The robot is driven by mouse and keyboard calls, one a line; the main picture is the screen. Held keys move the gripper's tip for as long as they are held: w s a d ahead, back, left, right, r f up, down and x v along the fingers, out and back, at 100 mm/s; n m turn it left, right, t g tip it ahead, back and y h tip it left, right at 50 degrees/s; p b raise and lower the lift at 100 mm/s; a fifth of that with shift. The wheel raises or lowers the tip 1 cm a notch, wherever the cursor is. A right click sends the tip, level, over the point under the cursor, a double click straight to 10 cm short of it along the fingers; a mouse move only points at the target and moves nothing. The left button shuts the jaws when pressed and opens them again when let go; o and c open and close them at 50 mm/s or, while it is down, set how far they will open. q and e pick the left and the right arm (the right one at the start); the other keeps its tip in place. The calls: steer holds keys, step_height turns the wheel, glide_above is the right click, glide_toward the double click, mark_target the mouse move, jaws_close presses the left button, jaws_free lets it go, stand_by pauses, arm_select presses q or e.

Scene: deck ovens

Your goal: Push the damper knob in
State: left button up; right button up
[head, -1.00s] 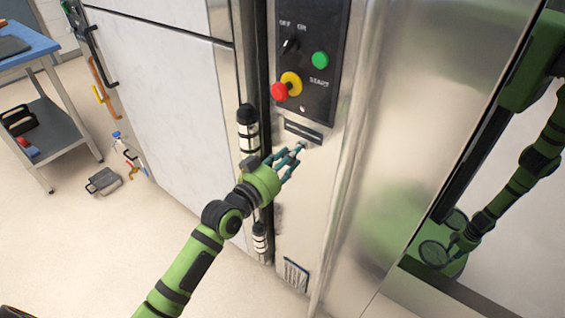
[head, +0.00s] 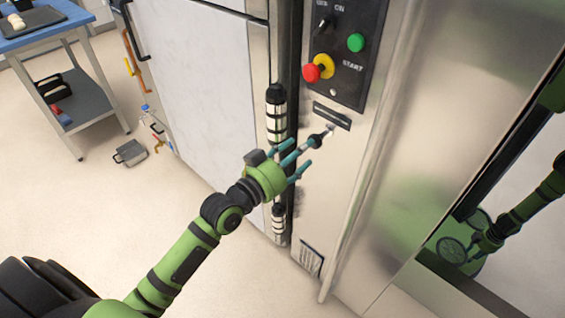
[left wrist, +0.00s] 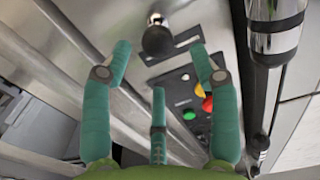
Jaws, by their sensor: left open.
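The damper knob (head: 317,141) is a black knob on a short metal rod. It stands out from the steel front, below a dark slot in the metal. In the left wrist view the knob (left wrist: 157,38) is ahead, between the two outer fingertips and apart from them. My left gripper (head: 301,153) is open and empty, with its teal fingers just left of and below the knob in the head view. The fingers also show in the left wrist view (left wrist: 160,60). My right gripper is not in view.
Above the knob is a black control panel (head: 349,87) with a red stop button (head: 312,73), a green start button (head: 356,42) and a switch. Black-and-white hinges (head: 276,113) stand left of it. A blue-topped cart (head: 75,22) is far left. Reflective glass is at right.

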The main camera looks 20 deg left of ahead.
arm_select(q)
steer(key=v, duration=0.6)
steer(key=shift+s, duration=0.2)
steer(key=shift+r, duration=0.1)
steer(key=shift+c, duration=0.2)
